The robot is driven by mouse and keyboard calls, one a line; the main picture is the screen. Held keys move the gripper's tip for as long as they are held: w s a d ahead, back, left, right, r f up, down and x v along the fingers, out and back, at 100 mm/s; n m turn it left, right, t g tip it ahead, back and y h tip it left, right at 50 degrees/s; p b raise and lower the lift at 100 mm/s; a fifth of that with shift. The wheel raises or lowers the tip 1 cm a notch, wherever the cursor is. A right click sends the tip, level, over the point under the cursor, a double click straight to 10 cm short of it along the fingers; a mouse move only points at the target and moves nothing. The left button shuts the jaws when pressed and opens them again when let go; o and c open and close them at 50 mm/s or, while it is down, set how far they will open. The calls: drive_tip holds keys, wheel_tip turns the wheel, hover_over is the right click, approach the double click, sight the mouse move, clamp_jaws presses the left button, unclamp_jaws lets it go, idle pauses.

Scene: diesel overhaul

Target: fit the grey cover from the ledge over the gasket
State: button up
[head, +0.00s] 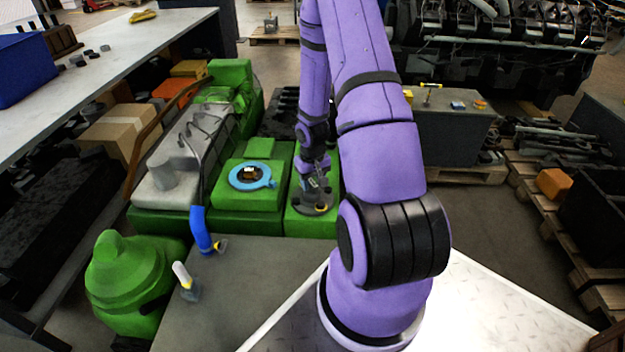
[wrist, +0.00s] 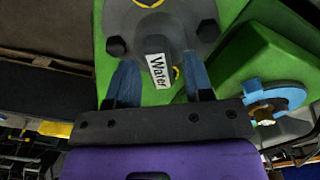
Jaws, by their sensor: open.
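The grey cover (head: 318,203) sits on the green ledge (head: 300,222) at the right of the green engine block. In the wrist view the cover (wrist: 190,25) shows dark bolts, a yellow-edged opening and a "Water" label on its raised neck. My gripper (head: 316,178) is just above the cover; in the wrist view its two blue fingers (wrist: 160,78) stand apart, one on each side of the labelled neck. I cannot tell if they touch it. The blue gasket (head: 252,175) lies on the green block left of the cover, around an opening, and shows at right in the wrist view (wrist: 273,97).
A blue pipe (head: 201,230) and a small white-topped item (head: 184,277) stand by the grey bench top (head: 255,270). A green rounded housing (head: 130,280) is at left. My purple arm hides part of the floor behind it.

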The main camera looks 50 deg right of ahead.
clamp_jaws()
drive_tip(key=shift+r, duration=0.3)
drive_tip(key=shift+r, duration=0.7)
drive_tip(key=shift+r, duration=0.15)
drive_tip(key=shift+r, duration=1.35)
